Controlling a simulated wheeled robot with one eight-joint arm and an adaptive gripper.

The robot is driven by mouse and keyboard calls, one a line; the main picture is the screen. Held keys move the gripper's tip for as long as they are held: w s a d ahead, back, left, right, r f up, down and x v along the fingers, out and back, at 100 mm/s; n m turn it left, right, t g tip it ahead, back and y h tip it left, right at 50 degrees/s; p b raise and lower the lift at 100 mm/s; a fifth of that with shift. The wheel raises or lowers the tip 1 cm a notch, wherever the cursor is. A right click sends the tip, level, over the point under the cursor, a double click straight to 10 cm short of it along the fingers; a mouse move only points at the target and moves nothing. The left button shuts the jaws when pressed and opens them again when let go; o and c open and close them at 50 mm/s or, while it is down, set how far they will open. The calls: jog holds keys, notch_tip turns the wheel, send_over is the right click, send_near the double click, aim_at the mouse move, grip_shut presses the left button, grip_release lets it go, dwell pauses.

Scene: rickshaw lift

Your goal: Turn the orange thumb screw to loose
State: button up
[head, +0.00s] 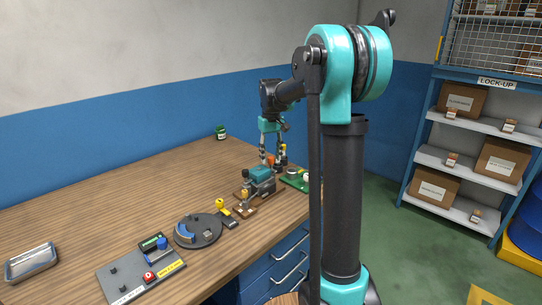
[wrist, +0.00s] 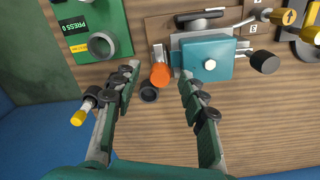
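The orange thumb screw (wrist: 161,76) shows in the wrist view beside the teal block (wrist: 207,58), with a grey metal part above it. In the head view the orange screw (head: 271,160) is a small spot among my fingers, behind the teal block (head: 260,174). My gripper (wrist: 159,75) is open and empty in the wrist view, one finger on each side of the screw in the picture. I see no finger touching the screw, and the height gap is hard to tell. In the head view my gripper (head: 270,157) points down at the fixture.
A black round knob (wrist: 149,92) lies just below the screw in the wrist view. A green panel (wrist: 98,35) is at left, a black knob (wrist: 264,62) at right. A round dial plate (head: 198,231) and grey switch board (head: 141,275) stand nearer. The wooden bench (head: 100,215) has bare room at left.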

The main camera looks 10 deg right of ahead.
aim_at(271, 158)
jog(key=shift+r, duration=0.1)
notch_tip(271, 158, up, 12)
dwell(0.6)
